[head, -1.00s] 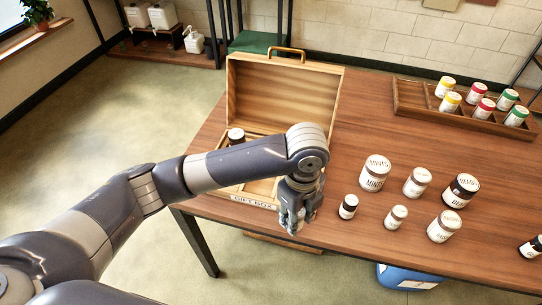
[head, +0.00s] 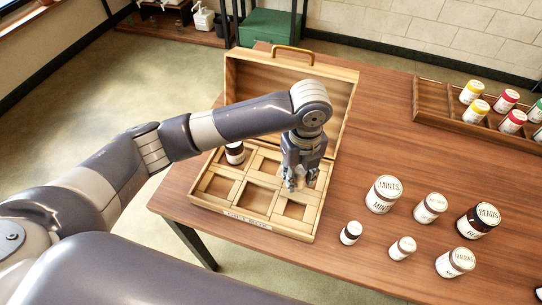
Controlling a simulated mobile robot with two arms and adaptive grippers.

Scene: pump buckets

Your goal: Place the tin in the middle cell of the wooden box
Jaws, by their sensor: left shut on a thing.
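The wooden box (head: 220,209) stands on the table with its lid open and its divided cells facing up. A dark-capped jar (head: 235,153) sits in its back left cell. The front cells look empty. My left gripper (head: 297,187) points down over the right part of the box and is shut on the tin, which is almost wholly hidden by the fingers. The gripper and forearm also hide part of the back middle and back right cells. I cannot tell whether the tin touches the box. My right gripper is not in view.
Several jars stand right of the box, including a large mints jar (head: 383,194), a beads jar (head: 478,221) and a small dark-capped jar (head: 350,233). A wooden tray (head: 432,103) with coloured-lid jars is at the back right. The raised lid (head: 335,100) stands behind the gripper.

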